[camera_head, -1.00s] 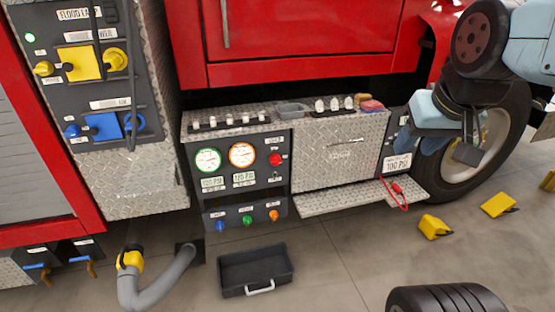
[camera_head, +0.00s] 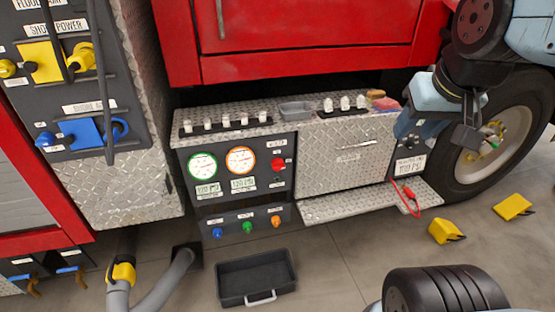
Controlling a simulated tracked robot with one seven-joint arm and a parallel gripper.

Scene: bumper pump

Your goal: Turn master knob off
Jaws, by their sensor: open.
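The pump panel (camera_head: 240,181) of the red truck stands in the middle of the view, with two round gauges. A red knob (camera_head: 277,163) is at its right side under a small label I cannot read clearly; it may be the master knob. I cannot tell its turned position. Blue (camera_head: 217,233), green (camera_head: 247,227) and orange (camera_head: 275,221) knobs sit in a row below. My gripper (camera_head: 482,141) is open at the upper right, in front of the wheel, well right of the panel and apart from it.
A black tray (camera_head: 229,284) lies on the floor below the panel. A diamond-plate step (camera_head: 335,207) juts out to its right, with a red clamp on a cable (camera_head: 411,199). Yellow wheel chocks (camera_head: 446,231) lie at right. A grey hose (camera_head: 170,280) runs at lower left.

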